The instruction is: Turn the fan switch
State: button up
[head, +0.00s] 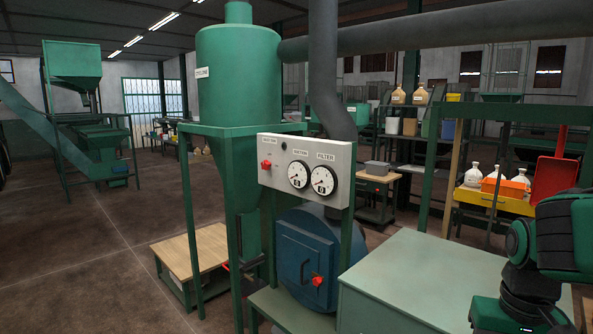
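A light grey control panel (300,152) stands near the middle of the head view. A red rotary switch (266,165) sits at its left side under a small label too blurred to read surely; I take it to be the fan switch. Two round white gauges, one on the left (298,175) and one on the right (323,180), are beside it; the right one is marked FILTER. My arm (550,250) is folded at the right edge, well away from the panel. My gripper does not show.
A blue round housing (302,255) with a red handle (317,281) is below the panel. A green cyclone (238,80) stands behind it. A pale green bench top (425,275) lies between my arm and the housing. A low wooden table (190,250) is at left. Open floor lies further left.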

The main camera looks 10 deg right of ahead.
aim_at(265, 165)
jog(key=k, duration=1.3)
jog(key=u, duration=0.3)
jog(key=i, duration=0.7)
jog(key=u, duration=0.35)
jog(key=i, duration=1.4)
jog(key=z, duration=0.2)
